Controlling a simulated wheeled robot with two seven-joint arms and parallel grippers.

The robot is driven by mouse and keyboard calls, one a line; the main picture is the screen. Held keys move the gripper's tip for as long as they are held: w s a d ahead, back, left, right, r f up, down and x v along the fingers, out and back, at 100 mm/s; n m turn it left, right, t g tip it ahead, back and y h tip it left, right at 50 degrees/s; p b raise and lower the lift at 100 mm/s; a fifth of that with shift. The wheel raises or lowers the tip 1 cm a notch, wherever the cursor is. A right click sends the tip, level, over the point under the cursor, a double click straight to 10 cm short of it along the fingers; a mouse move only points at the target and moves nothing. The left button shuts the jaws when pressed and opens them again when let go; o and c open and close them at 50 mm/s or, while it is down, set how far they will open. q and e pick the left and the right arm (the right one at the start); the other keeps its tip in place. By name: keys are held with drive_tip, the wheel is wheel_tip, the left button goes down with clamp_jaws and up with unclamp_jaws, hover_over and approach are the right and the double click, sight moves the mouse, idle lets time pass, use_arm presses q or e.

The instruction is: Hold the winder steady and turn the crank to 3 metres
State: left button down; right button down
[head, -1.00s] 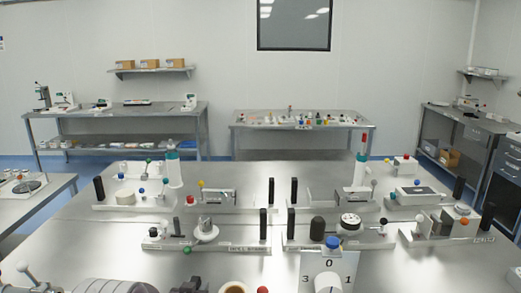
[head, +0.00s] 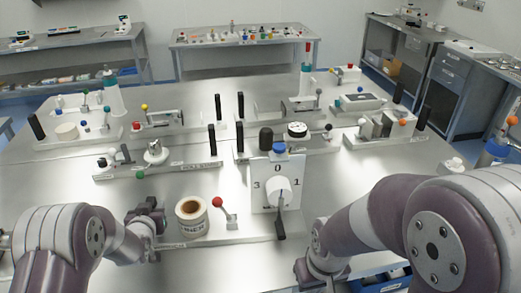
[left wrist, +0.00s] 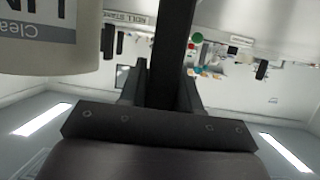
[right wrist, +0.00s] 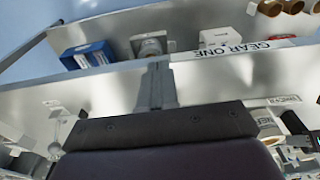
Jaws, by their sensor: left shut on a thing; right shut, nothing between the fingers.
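The winder stands at the near edge of the table. Its white dial plate (head: 262,200) shows 0 at the top, 1 right and 3 left, with a blue knob (head: 279,148) above. The white crank hub (head: 279,190) has a black handle (head: 281,229) hanging down. A labelled roll (head: 191,216) and a red-knobbed lever (head: 224,210) sit left of the dial. My left gripper (head: 150,222) is shut on a black upright bar (left wrist: 172,50) beside the roll. My right gripper (right wrist: 157,88) is shut and empty, low at the near edge, below and right of the crank; its tips are unclear in the head view.
Behind the winder stand several white fixtures with black posts, including one with a black cap and round dial (head: 297,129). The table right of the dial is fairly clear.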

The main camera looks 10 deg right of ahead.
sight(280, 208)
drive_tip(key=w+d+f+n+t, duration=0.1)
drive_tip(key=w+d, duration=0.4)
drive_tip(key=w+d+f+n+t+h, duration=0.1)
drive_tip(key=w+d, duration=0.4)
drive_tip(key=w+d+f+n+h, duration=0.1)
drive_tip(key=w+d+f, duration=0.1)
drive_tip(key=w+d, duration=0.3)
drive_tip(key=shift+d+f+n+t, duration=0.1)
drive_tip(key=shift+d+n+t, duration=0.3)
drive_tip(key=shift+d, duration=0.2)
drive_tip(key=w+d+r+n+t+y, duration=0.2)
drive_tip(key=w+d+n+t+y, duration=0.1)
drive_tip(key=w+n, duration=0.65)
drive_tip(key=w+d+r+n+t+y, duration=0.2)
drive_tip(key=w+n+t, duration=0.3)
drive_tip(key=n, duration=0.7)
drive_tip(key=s+a+r+n+g+y, duration=0.1)
drive_tip(key=s+a+n+g+y, duration=0.4)
drive_tip(key=n, duration=0.9)
drive_tip(key=s+a+r+n+g+y, duration=0.1)
drive_tip(key=s+a+n+g+y, duration=0.35)
drive_tip(key=n, duration=0.95)
drive_tip(key=shift+g+h, duration=0.35)
drive_tip(key=shift+g, duration=0.6)
drive_tip(key=x, duration=1.2)
drive_tip(key=shift+s+d+f, duration=0.2)
drive_tip(key=shift+s+f, duration=0.1)
